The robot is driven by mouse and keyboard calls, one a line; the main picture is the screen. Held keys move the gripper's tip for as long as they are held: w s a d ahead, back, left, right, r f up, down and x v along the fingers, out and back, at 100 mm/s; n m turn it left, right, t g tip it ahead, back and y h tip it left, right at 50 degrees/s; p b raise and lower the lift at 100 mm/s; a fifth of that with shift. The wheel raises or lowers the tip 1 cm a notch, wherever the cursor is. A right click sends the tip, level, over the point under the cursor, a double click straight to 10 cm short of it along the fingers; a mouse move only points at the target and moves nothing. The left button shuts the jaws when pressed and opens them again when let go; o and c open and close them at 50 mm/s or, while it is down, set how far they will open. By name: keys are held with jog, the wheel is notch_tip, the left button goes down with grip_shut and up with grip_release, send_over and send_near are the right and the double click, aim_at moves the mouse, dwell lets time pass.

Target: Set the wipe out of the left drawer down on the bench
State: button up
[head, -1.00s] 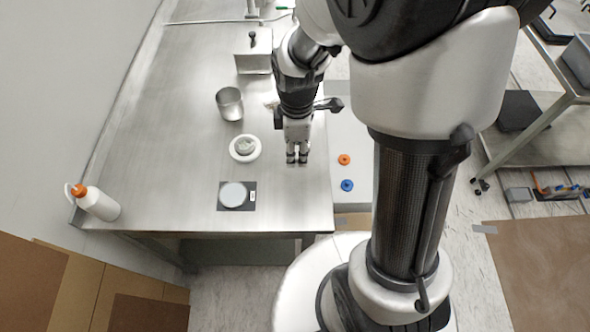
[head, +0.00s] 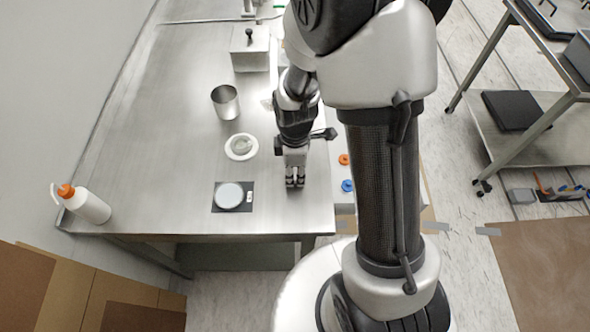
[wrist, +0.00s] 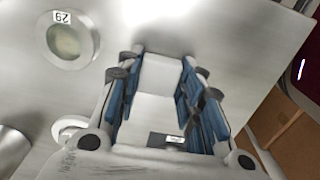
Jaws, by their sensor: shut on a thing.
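My gripper (head: 295,183) points down over the steel bench (head: 165,130), near its right edge and right of the dark square plate. In the wrist view, a pale flat piece, which looks like the wipe (wrist: 155,105), lies between the blue-padded fingers of my gripper (wrist: 165,62). Its edges blend with the grey bench behind it. In the head view the fingers hide the wipe, and I cannot tell whether it touches the bench. No drawer interior can be made out.
A dark plate with a pale disc (head: 229,196) and a white ring-shaped dish (head: 241,147) stand left of my gripper. A metal cup (head: 225,102), a metal box (head: 250,50) and an orange-capped bottle (head: 86,204) stand farther off. The bench's left middle is clear.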

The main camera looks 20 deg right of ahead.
jog(key=shift+f, duration=0.15)
jog(key=o, duration=0.8)
notch_tip(320, 180, up, 12)
jog(key=p, duration=0.4)
notch_tip(320, 180, up, 12)
jog(key=f+m+t, duration=0.1)
jog(key=m+t, duration=0.1)
jog(key=m, duration=0.4)
send_over(295, 173)
jog(key=s, duration=0.5)
jog(key=s+r+m+t, duration=0.2)
jog(key=s+r+m, duration=0.6)
jog(key=s, duration=0.2)
jog(key=shift+t, duration=0.3)
